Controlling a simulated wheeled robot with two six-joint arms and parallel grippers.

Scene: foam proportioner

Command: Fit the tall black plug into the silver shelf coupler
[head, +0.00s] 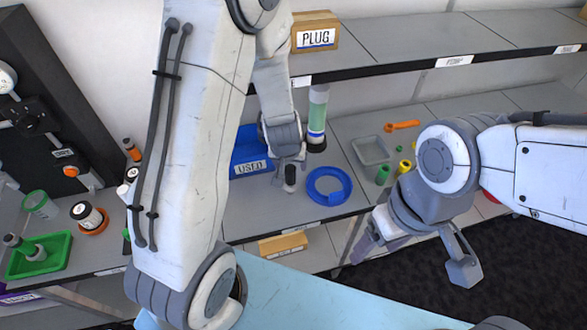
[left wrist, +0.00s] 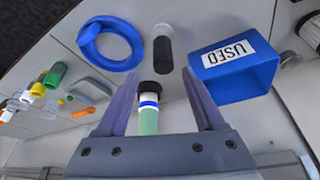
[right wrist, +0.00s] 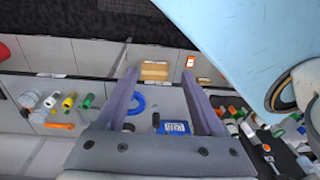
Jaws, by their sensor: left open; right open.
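A black plug with a pale end (left wrist: 163,48) stands on the shelf between the blue ring and the blue USED bin in the left wrist view. In the head view its black body (head: 290,178) shows just under my left gripper (head: 289,163). The left gripper is open and empty; its fingers (left wrist: 160,74) point toward the plug, apart from it as far as I can tell. My right gripper (head: 415,257) is open and empty in front of the shelf, away from the plug. I cannot pick out the silver coupler with certainty.
A green bottle with blue band (head: 317,112) stands behind the plug. The blue ring (head: 329,184) is to its right, the USED bin (head: 243,163) to its left. A grey tray (head: 371,150) and green and yellow fittings lie further right. An upper shelf (head: 400,45) overhangs.

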